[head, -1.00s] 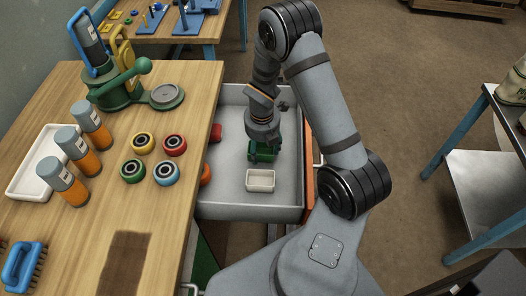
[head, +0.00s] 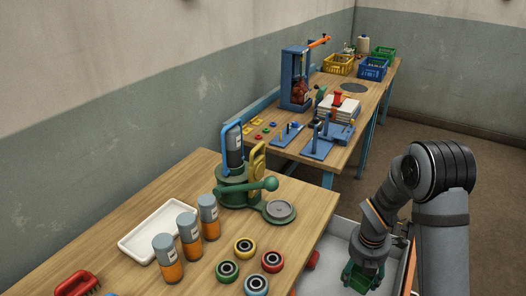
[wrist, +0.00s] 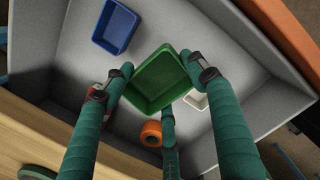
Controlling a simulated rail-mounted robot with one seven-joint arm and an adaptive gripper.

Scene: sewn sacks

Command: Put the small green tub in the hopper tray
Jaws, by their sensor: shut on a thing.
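The small green tub (wrist: 158,80) is held between the fingers of my gripper (wrist: 156,70), which is shut on its sides. The tub looks empty in the wrist view. In the head view the green tub (head: 360,278) hangs below my gripper (head: 366,262), over the grey drawer (head: 338,243). A shallow white tray (head: 152,232) lies on the near bench behind the bottles, empty. I cannot tell from the frames which tray is the hopper tray.
Inside the drawer lie a blue tub (wrist: 115,27), a small white tub (wrist: 197,100) and an orange ring (wrist: 151,133). Orange bottles (head: 168,262), coloured rings (head: 245,247) and a green press (head: 235,190) stand on the near bench. A blue-framed machine (head: 297,75) stands on the far bench.

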